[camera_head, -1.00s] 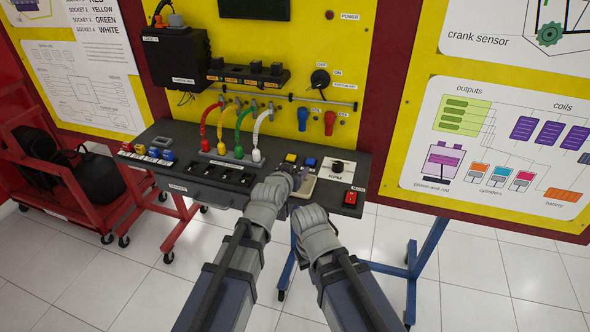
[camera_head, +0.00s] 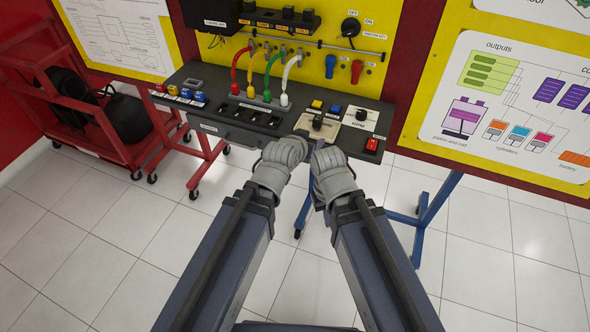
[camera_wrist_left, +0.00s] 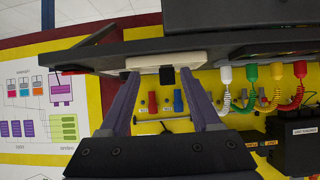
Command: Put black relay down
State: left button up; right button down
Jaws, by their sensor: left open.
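The black relay (camera_head: 317,123) is a small dark block at the beige pad (camera_head: 303,124) on the front right of the dark bench. In the left wrist view the relay (camera_wrist_left: 166,77) shows against the edge of the beige pad (camera_wrist_left: 200,60), between the spread fingers, with gaps on both sides. My left gripper (camera_head: 302,136) is open at the bench's front edge, just short of the relay. It also shows in the left wrist view (camera_wrist_left: 160,78). My right gripper (camera_head: 319,150) is just below and right of it; its fingers are too hidden to judge.
Dark sockets (camera_head: 250,114) and colored cables (camera_head: 268,75) are to the left. A red cart (camera_head: 90,110) stands at far left. The floor in front is open.

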pick_arm(q)
jog(key=s+a+f+g+y, duration=0.2)
jog(key=s+f+g, duration=0.3)
jog(key=s, duration=0.4)
jog(key=s+a+f+g+y, duration=0.3)
jog(key=s+f+g, duration=0.2)
jog(key=s, duration=0.5)
jog(key=shift+s+a+g, duration=0.15)
jog(key=shift+a+g, duration=0.25)
jog(key=shift+g, duration=0.3)
notch_tip(320, 180, up, 3)
jog(key=p, duration=0.3)
